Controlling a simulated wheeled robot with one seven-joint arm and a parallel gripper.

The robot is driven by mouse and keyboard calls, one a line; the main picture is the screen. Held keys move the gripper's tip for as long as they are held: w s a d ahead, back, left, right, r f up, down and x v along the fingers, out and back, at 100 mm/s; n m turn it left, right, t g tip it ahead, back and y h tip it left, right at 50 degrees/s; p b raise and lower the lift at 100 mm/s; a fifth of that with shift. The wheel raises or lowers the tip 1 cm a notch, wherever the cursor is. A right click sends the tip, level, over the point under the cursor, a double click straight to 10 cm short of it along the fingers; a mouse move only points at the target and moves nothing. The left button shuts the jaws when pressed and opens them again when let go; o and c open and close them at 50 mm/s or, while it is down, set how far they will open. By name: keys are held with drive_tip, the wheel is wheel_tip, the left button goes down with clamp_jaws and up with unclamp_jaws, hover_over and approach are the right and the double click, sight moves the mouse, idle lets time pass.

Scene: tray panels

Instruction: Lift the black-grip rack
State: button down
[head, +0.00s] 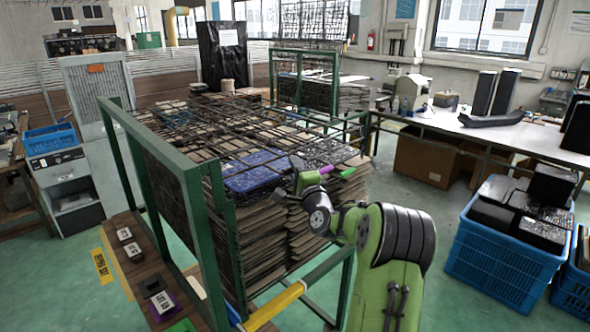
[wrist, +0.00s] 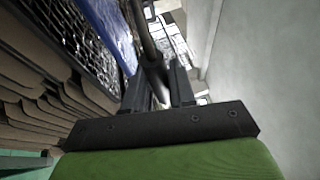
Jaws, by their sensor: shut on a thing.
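My gripper (head: 298,166) is at the front right edge of the stack in the green frame, beside a blue panel (head: 254,171). In the wrist view my gripper (wrist: 156,72) is shut on a dark rod, the black grip (wrist: 149,48). The fingers hide part of it, and its joint to the rack is hard to make out. Black wire racks (head: 225,127) lie across the top of the stack. A purple grip (head: 327,169) and a green grip (head: 347,172) show just right of my gripper. I cannot tell whether the held rack is raised.
Green frame posts (head: 190,215) stand left of the stack, and brown layered sheets (head: 262,240) fill it. A yellow bar (head: 276,303) is low in front. A blue crate (head: 500,262) of black blocks stands right. A long table (head: 480,135) is at the back right.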

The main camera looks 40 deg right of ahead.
drive_tip(key=shift+r+n+b, duration=0.35)
drive_tip(key=shift+r+n, duration=0.05)
drive_tip(key=shift+r, duration=0.25)
drive_tip(key=a+r+n+t+y+b, duration=0.35)
drive_tip(key=r+n+b, duration=0.35)
drive_tip(key=r, duration=0.4)
drive_tip(key=a+r+n+y+b, duration=0.2)
drive_tip(key=a+r+n+y, duration=0.5)
drive_tip(key=a+n, duration=0.6)
drive_tip(key=shift+s+r+n+b, duration=0.3)
drive_tip(key=shift+n+b, duration=0.1)
drive_tip(key=shift+n, duration=0.4)
drive_tip(key=shift+t, duration=0.25)
drive_tip(key=c, duration=1)
unclamp_jaws()
drive_tip(key=shift+d, duration=0.15)
drive_tip(key=shift+c, duration=0.2)
